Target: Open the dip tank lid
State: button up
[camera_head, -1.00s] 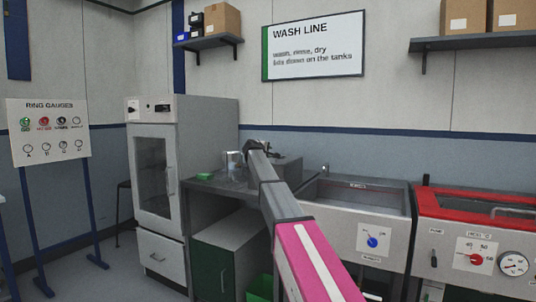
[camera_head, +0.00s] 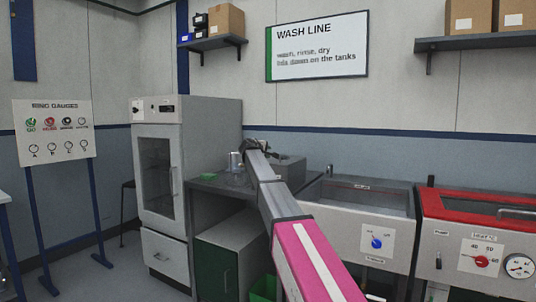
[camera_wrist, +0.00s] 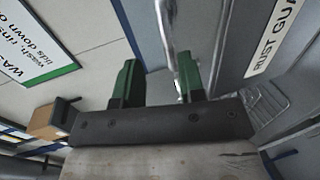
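My gripper (camera_wrist: 158,62) shows two green fingers, spread apart, in the wrist view. A shiny metal bar (camera_wrist: 167,30) runs between and beyond them, nearer the right finger; I cannot tell whether it touches. Beside it is a grey surface with a label reading "RUST GU…" (camera_wrist: 284,35), partly cut off. In the head view my gripper (camera_head: 253,147) is small and dark at the far end of my arm, by a grey box-shaped tank (camera_head: 290,168) on the bench. My arm hides part of this tank, and its lid is not clear there.
A grey sink-like tank (camera_head: 350,217) and a red-rimmed tank (camera_head: 470,206) stand to the right. A glass-doored cabinet (camera_head: 158,175) stands left of the bench (camera_head: 207,185).

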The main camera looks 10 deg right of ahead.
jog(key=v, duration=0.6)
jog(key=shift+s+a, duration=0.15)
jog(key=shift+s, duration=0.05)
dwell(0.4)
jog(key=shift+f, duration=0.2)
